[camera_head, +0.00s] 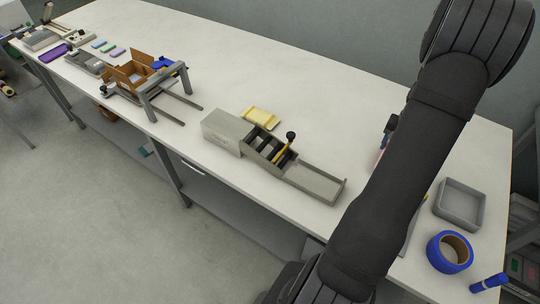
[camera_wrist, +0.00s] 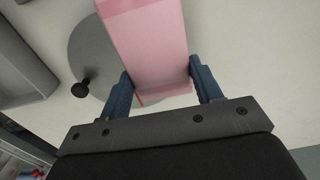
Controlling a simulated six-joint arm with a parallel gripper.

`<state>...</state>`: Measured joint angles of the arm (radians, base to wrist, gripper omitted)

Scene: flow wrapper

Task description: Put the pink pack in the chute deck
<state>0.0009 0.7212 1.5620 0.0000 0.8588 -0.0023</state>
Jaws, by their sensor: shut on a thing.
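The pink pack (camera_wrist: 150,40) is a long pale pink block in the wrist view. My gripper (camera_wrist: 161,76) has its two blue fingers on either side of the pack's near end and is shut on it. The pack's far end runs out of the top of that view. In the head view my dark arm hides the gripper and most or all of the pack. A shallow grey deck with low walls (camera_head: 315,182), which looks like the chute deck, extends from the right end of the grey roller machine (camera_head: 228,131). The deck looks empty.
A yellow piece (camera_head: 261,118) lies behind the machine, and a black-knobbed lever (camera_head: 291,136) rises beside its rollers. A grey tray (camera_head: 460,204), blue tape roll (camera_head: 450,252) and blue marker (camera_head: 489,282) are at the right. The back middle of the table is clear.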

